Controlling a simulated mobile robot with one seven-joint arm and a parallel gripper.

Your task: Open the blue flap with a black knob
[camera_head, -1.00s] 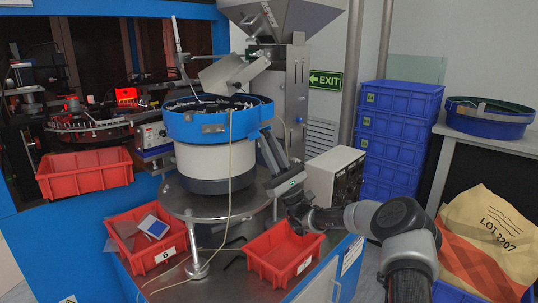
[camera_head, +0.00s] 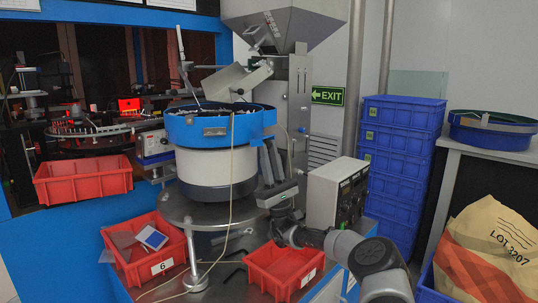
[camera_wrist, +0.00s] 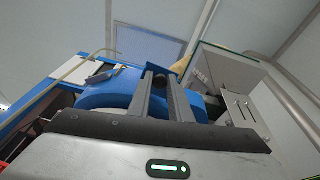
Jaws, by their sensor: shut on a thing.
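The blue flap (camera_head: 265,118) is at the right side of the blue bowl of the feeder, high on its rim. Its edge also shows in the wrist view (camera_wrist: 152,69). The black knob (camera_wrist: 161,79) is between my fingertips in the wrist view; it is hidden in the head view. My gripper (camera_head: 269,144) reaches up from below to the bowl's right side, and its fingers are shut on the knob. They also show from behind in the wrist view (camera_wrist: 162,88). How far the flap stands open cannot be told.
The blue bowl (camera_head: 213,128) stands on a white drum over a round metal table. A grey control box (camera_head: 322,200) is close to the right of my gripper. A red bin (camera_head: 283,270) is below it. Blue crates (camera_head: 402,140) are stacked farther right.

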